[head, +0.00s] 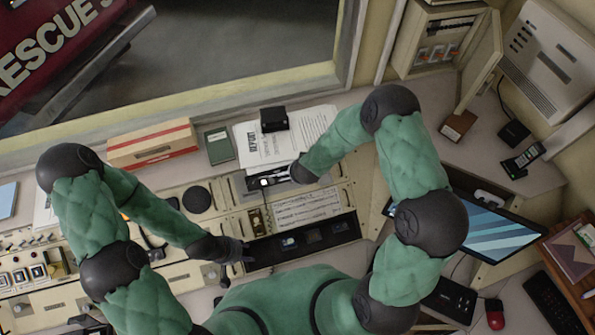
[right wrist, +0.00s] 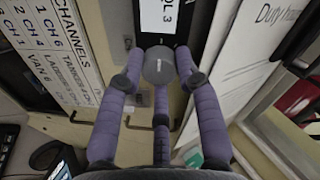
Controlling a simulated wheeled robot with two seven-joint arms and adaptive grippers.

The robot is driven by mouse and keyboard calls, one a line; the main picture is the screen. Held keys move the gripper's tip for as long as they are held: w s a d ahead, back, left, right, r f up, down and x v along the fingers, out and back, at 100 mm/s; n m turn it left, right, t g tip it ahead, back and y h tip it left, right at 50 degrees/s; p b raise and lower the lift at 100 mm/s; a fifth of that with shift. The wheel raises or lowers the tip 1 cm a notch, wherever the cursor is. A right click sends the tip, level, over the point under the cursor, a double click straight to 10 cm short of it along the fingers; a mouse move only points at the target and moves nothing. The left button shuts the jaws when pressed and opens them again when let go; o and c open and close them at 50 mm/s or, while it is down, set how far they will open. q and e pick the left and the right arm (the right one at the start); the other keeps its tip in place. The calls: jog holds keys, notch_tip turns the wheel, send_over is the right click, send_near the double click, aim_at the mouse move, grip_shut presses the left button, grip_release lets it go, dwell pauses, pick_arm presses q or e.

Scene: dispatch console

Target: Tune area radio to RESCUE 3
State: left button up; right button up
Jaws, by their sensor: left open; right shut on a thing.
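The area radio (head: 252,183) is set in the console, below the papers in the head view. Its grey round knob (right wrist: 158,67) shows in the right wrist view, with a white display (right wrist: 158,16) above it. In the head view my right gripper (head: 285,176) is at the radio and hides most of the knob. My left gripper (head: 243,252) is open and empty over the lower console, apart from the radio.
A printed channels card (right wrist: 52,45) stands beside the radio. A black box (head: 273,119) sits on papers (head: 252,147) behind it. A red and cream box (head: 152,145) lies to the left. A monitor (head: 490,232) stands at the right, near my right arm.

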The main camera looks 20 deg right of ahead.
jog(key=o, duration=1.2)
jog(key=shift+a, duration=0.1)
jog(key=shift+c, duration=0.2)
jog(key=shift+s+r, duration=0.15)
jog(key=shift+r, duration=0.2)
jog(key=v, duration=1.1)
